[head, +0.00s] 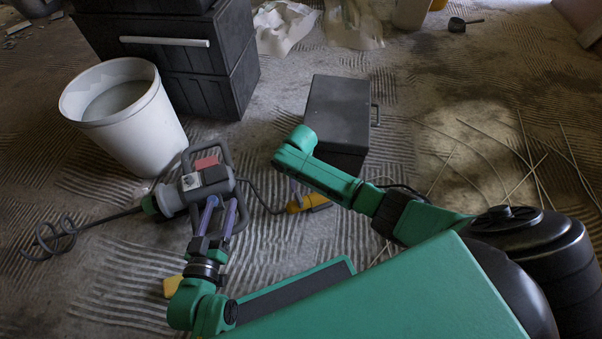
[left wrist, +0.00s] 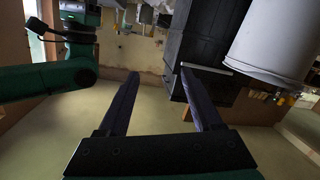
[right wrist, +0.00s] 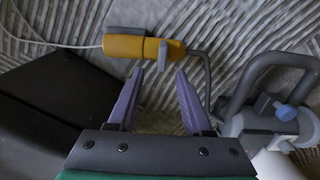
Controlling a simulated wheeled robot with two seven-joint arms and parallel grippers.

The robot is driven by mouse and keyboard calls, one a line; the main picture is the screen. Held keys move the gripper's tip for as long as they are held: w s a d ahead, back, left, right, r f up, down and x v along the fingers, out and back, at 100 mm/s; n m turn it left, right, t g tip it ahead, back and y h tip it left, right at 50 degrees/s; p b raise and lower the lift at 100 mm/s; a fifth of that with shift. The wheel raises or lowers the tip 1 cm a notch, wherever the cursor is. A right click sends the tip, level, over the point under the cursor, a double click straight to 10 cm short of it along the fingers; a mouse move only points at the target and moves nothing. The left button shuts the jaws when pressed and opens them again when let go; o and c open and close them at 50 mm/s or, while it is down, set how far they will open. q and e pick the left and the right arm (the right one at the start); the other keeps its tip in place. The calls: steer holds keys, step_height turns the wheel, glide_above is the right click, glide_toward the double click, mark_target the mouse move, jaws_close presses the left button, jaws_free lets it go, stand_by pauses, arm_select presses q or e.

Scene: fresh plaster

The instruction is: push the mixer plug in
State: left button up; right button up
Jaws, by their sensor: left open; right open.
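The grey mixer (head: 183,194) lies on the floor, its rod and spiral paddle pointing left; it also shows in the right wrist view (right wrist: 270,122). Its dark cord runs to a yellow plug (right wrist: 172,48), which lines up with a yellow socket (right wrist: 122,46) on a pale cable. A narrow grey band lies between them; I cannot tell how deep the plug sits. My right gripper (right wrist: 161,75) is open and empty, fingertips just short of the plug and socket. My left gripper (head: 222,200) is open and empty, overlapping the mixer's handle frame in the head view; contact is unclear.
A white bucket (head: 130,115) stands behind the mixer, with black stacked cases (head: 205,60) beyond. A dark grey box (head: 338,105) stands just behind the plug. Thin rods (head: 483,160) lie at right. A yellow object (head: 172,286) is partly hidden by my left arm.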

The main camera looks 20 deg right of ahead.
arm_select(q)
steer(key=s+f+g+p, duration=0.2)
steer(key=s+f+g, duration=0.1)
steer(key=s, duration=0.3)
steer(key=shift+d+f+p, duration=0.15)
steer(key=shift+f+p, duration=0.2)
steer(key=shift+f, duration=0.45)
arm_select(e)
step_height(320, 180, up, 5)
steer(key=shift+f, duration=0.1)
arm_select(q)
steer(key=shift+s, duration=0.1)
